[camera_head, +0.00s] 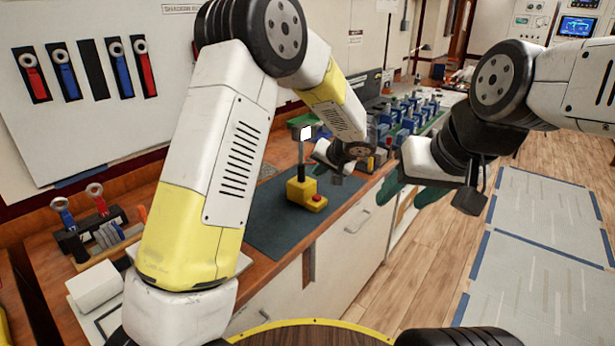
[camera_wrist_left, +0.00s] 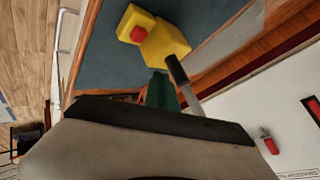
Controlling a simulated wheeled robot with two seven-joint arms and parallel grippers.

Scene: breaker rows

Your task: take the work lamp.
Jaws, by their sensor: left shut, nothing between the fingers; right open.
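The work lamp (camera_head: 305,192) stands upright on the dark mat (camera_head: 268,222), with a yellow base, a red button, a grey post and a small lit head. In the left wrist view its yellow base (camera_wrist_left: 168,42) and post are close, beyond my green fingertips. My left gripper (camera_head: 322,169) is shut and empty, just right of the lamp's post in the head view; its fingers are mostly hidden there. They show in the left wrist view (camera_wrist_left: 161,90), beside the post; I cannot tell whether they touch it. My right gripper (camera_head: 408,194) is open and empty, right of the bench.
Breaker rows (camera_head: 410,112) stand further back on the bench. A rack with tools (camera_head: 95,230) and a white roll (camera_head: 95,287) lie at the left. A wall board (camera_head: 90,100) holds several red and blue tools.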

